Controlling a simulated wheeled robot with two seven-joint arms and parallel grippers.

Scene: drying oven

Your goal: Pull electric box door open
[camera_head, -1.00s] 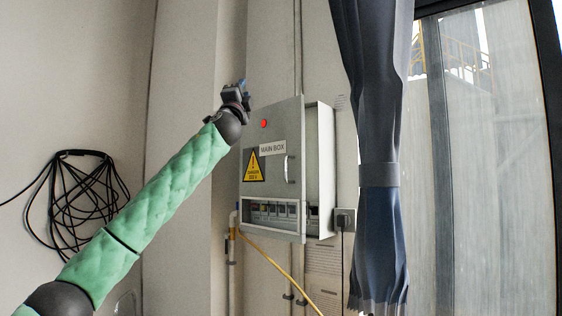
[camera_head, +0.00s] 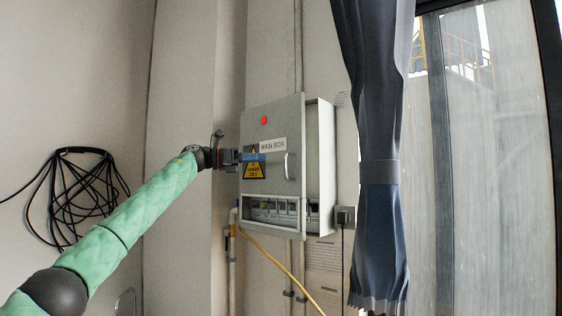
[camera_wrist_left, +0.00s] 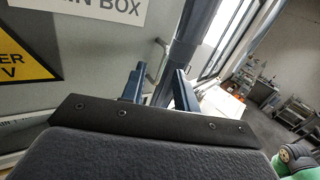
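The grey electric box door (camera_head: 262,118) carries a red light, a yellow warning sign and a "MAIN BOX" label. A pale part of the box (camera_head: 320,160) shows past the door's right edge, and the door looks ajar. The upright handle (camera_head: 287,167) is near that edge. My left gripper (camera_head: 262,157) is in front of the warning sign, left of the handle. In the left wrist view, its two fingers (camera_wrist_left: 158,88) are apart with nothing held. The handle (camera_wrist_left: 158,60) shows beyond them, between the fingertips; no contact is visible. My right gripper is not in view.
A blue curtain (camera_head: 380,130) hangs right of the box, before a window (camera_head: 485,150). A socket (camera_head: 345,217) and a yellow cable (camera_head: 270,262) are below the box. A black cable coil (camera_head: 75,195) hangs on the left wall.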

